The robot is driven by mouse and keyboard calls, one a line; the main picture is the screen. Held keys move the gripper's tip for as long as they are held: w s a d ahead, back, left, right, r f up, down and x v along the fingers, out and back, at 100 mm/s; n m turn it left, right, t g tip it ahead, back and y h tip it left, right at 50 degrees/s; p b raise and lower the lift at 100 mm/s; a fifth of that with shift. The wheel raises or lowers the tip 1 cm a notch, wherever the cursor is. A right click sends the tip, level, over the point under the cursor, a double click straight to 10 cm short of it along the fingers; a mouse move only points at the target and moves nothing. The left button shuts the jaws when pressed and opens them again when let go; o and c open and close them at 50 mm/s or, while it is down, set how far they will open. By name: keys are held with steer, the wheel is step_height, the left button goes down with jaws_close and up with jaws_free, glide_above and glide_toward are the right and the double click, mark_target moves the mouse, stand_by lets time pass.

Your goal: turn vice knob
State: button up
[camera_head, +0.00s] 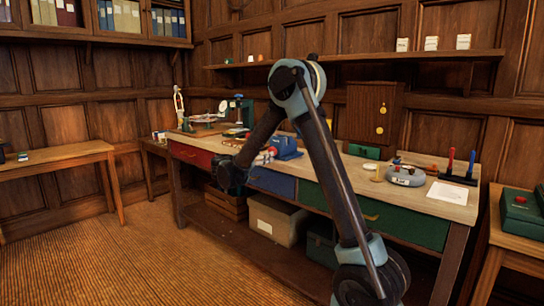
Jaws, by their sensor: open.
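A blue device (287,147), which looks like the vice, sits on the workbench (390,192) behind my arm. My arm covers part of it. Small red and pale parts show at its left end, but I cannot tell which of them is the knob. My gripper (229,184) is dark and hangs in front of the bench's front edge, left of and lower than the blue device. It is open and apart from the device. Its fingers are small and dark in this view, and I see nothing between them.
Several items stand on the bench, among them a round grey device (405,176), a tool stand (459,178) and a white sheet (447,193). A cardboard box (275,219) sits on the lower shelf. A side table (60,156) stands left. The floor at front left is clear.

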steer(key=shift+x, duration=3.05)
steer(key=c, duration=1.1)
steer(key=shift+d, duration=0.15)
